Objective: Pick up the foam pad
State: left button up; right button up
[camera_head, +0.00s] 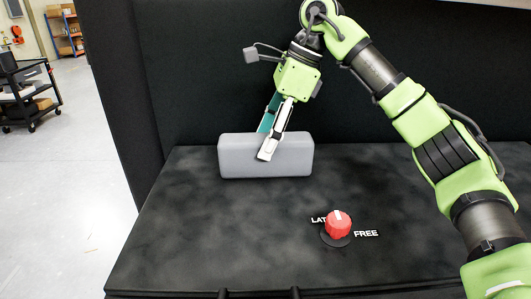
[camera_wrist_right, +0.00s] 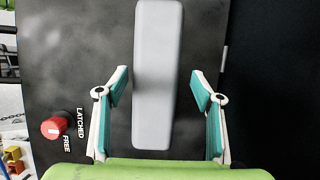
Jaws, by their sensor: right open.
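The foam pad is a grey rounded block (camera_head: 233,157) lying near the back of the dark table. In the right wrist view the foam pad (camera_wrist_right: 158,50) runs lengthwise down the middle of the picture. My right gripper (camera_head: 266,139) is open at the pad, with one finger in front of its near face and the other toward its back. In the right wrist view the fingers of my right gripper (camera_wrist_right: 160,86) stand on either side of the pad, with a gap on each side. My left gripper is not in view.
The dark tabletop (camera_head: 190,235) is clear on the left. A red knob (camera_head: 338,223) with "LATCHED" and "FREE" labels sits front right of the pad. A black wall (camera_head: 420,50) rises behind the table. A black cart (camera_head: 28,90) stands on the floor at far left.

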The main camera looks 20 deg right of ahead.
jog(key=shift+a+f, duration=0.1)
jog(key=shift+f, duration=0.15)
jog(key=x, duration=0.1)
jog(key=p+x, duration=0.2)
jog(key=x, duration=0.1)
jog(key=shift+s+a, duration=0.15)
jog(key=shift+s, duration=0.15)
jog(key=shift+w+a+f, duration=0.1)
jog(key=shift+w+f, duration=0.05)
jog(key=shift+f, duration=0.2)
jog(key=c, duration=1.2)
